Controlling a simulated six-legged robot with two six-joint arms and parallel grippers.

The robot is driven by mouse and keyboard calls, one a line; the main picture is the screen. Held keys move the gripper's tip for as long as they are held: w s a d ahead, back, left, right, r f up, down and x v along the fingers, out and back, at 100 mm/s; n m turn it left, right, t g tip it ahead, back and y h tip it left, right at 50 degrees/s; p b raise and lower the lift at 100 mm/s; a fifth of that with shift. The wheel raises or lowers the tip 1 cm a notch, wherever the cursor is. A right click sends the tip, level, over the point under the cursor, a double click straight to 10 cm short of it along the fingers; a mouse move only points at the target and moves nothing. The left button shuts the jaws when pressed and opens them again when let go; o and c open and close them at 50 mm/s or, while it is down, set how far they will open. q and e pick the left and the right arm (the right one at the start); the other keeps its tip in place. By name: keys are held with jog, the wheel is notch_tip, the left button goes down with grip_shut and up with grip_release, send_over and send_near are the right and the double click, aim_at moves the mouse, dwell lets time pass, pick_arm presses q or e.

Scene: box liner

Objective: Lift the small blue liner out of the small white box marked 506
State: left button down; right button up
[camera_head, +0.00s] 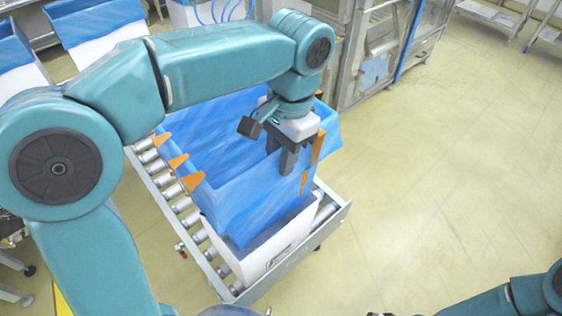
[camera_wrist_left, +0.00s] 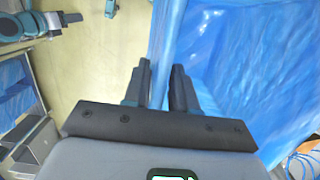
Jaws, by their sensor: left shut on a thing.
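The blue liner (camera_head: 235,195) stands high above the rim of the white box (camera_head: 262,254), and its lower end is hidden behind the box's front wall. Dark marking shows on that wall, too small to read. My left gripper (camera_head: 288,162) is shut on the liner's upper edge at the right side. In the left wrist view the liner's blue sheet (camera_wrist_left: 168,45) runs between the two fingers. Orange tabs (camera_head: 192,181) sit along the liner's edges. My right arm shows only in part at the bottom right; its finger state is unclear.
The box stands on a roller conveyor (camera_head: 158,172) with a metal side rail (camera_head: 300,250). Other white boxes with blue liners (camera_head: 95,22) stand at the upper left. A metal frame (camera_head: 365,50) stands behind.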

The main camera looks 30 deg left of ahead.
pick_arm(q)
jog(key=shift+r, duration=2.5)
jog(key=shift+d, duration=0.1)
